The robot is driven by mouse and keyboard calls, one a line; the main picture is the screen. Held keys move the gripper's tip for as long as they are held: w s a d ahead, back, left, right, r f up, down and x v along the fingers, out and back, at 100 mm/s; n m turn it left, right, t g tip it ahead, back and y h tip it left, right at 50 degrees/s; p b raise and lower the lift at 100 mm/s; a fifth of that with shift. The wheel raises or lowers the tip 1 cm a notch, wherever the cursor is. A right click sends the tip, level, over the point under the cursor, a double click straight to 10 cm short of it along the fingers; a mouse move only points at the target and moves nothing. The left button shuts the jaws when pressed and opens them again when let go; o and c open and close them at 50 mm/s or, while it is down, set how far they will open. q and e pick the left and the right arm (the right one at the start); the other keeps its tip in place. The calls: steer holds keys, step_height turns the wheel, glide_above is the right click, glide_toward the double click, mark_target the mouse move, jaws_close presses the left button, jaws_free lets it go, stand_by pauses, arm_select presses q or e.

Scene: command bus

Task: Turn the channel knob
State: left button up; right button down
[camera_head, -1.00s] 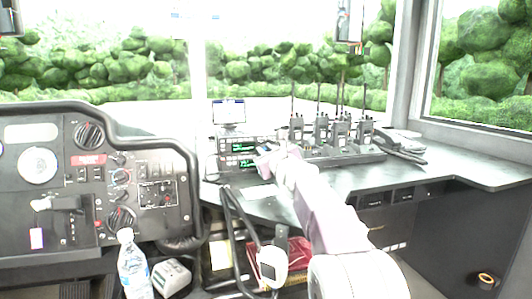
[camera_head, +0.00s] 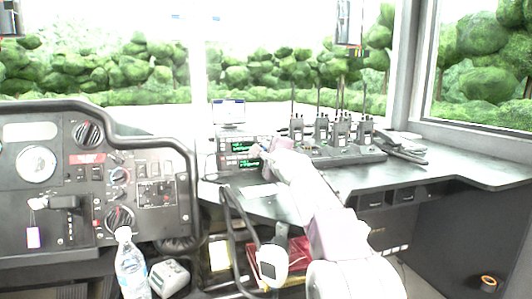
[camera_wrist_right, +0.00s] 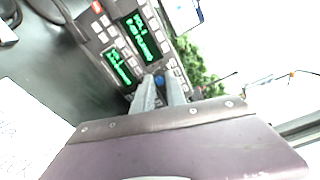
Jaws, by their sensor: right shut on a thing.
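The two-deck radio (camera_head: 224,146) stands on the desk in the head view, its green displays lit. In the right wrist view the radio (camera_wrist_right: 103,38) shows tilted, with two green displays and rows of buttons. My right gripper (camera_head: 266,157) is at the right side of its front. In the wrist view the fingertips (camera_wrist_right: 161,84) are close together at the panel, shut on a small blue-capped knob (camera_wrist_right: 160,80) between the displays and the right-hand buttons. The fingers hide most of the knob, so its setting cannot be read. My left gripper is not in view.
Several handheld radios (camera_head: 340,133) stand in a charger right of my arm. A small screen (camera_head: 228,112) sits above the radio. A white paper (camera_head: 262,191) lies in front. A driver's dashboard (camera_head: 100,180) and a water bottle (camera_head: 131,265) are at the left.

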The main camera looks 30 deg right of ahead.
steer(key=n, duration=0.4)
steer(key=shift+f+n+b, duration=0.1)
steer(key=shift+n+b, duration=0.3)
stand_by(0.4)
steer(key=c, duration=1.6)
jaws_free()
steer(key=shift+s+a, duration=0.1)
steer(key=shift+s, duration=0.3)
steer(key=b+v, duration=0.1)
steer(key=v, duration=0.7)
steer(key=shift+s+a+b, duration=0.1)
steer(key=shift+b, duration=0.3)
